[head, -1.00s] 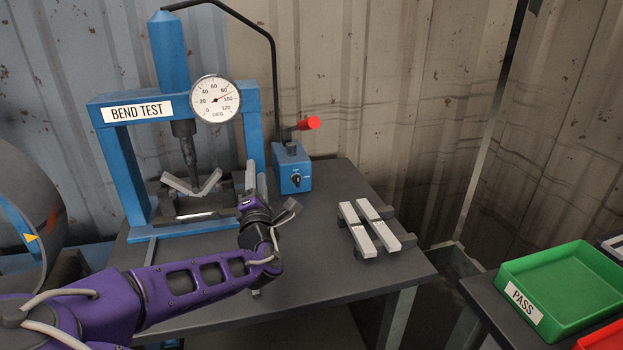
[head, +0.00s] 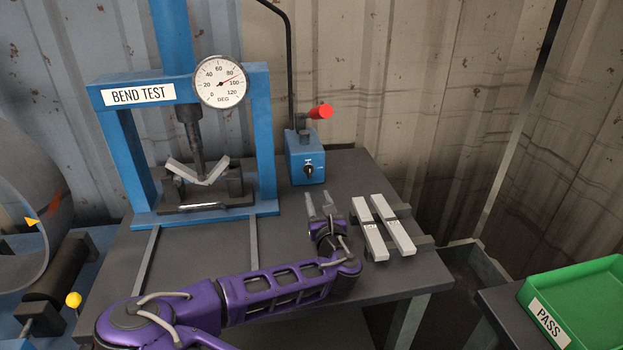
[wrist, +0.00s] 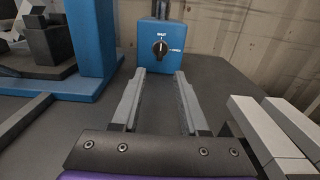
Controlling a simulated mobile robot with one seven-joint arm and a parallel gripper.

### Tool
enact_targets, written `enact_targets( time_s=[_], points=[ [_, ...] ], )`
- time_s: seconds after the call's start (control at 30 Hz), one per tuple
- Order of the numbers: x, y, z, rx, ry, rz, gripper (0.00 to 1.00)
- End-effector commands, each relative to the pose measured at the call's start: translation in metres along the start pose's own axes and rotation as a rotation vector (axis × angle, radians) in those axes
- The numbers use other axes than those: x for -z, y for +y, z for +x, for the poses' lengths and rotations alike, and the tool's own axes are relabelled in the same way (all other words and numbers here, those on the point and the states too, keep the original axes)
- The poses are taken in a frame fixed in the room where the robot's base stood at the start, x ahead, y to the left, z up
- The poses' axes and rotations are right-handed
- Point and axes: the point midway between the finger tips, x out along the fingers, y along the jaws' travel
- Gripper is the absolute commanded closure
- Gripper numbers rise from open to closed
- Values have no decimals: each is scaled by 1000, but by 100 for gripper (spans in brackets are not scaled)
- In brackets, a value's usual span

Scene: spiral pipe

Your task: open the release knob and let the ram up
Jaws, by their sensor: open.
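The release knob (head: 308,170) is a small black knob on the front of the blue pump box (head: 304,148). In the wrist view the knob (wrist: 160,47) has the labels SHUT above it and OPEN to its right, and its pointer looks upright. My gripper (head: 319,206) is open and empty, low over the table in front of the box and pointing at it, apart from the knob. The dark ram (head: 195,140) is down in the blue press frame (head: 262,130), its tip at the middle of a V-bent metal strip (head: 216,172). The dial (head: 220,82) reads near 90.
Two pale bars (head: 371,228) lie on dark supports just right of my gripper. The pump's red-tipped lever (head: 320,111) rises above the box. A green PASS tray (head: 580,300) stands at the lower right. The table (head: 195,255) is clear in front of the press.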

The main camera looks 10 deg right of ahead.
Motion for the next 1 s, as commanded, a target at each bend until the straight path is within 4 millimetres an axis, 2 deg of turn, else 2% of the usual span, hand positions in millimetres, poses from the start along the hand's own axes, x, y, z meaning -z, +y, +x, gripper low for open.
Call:
enact_targets(
  time_s=[0.03, 0.2, 0.4, 0.6, 0.9, 1.0],
  points=[
    [0, 0, 12, -2, -2, 2, 56],
    [-1, 0, 49, -1, -2, 2, 56],
    [0, 0, 82, -1, -2, 1, 56],
    [0, 0, 98, 0, -1, 1, 56],
    [-1, 0, 100, 0, -1, 1, 56],
    [-1, 0, 99, 0, -1, 1, 72]
  ],
)
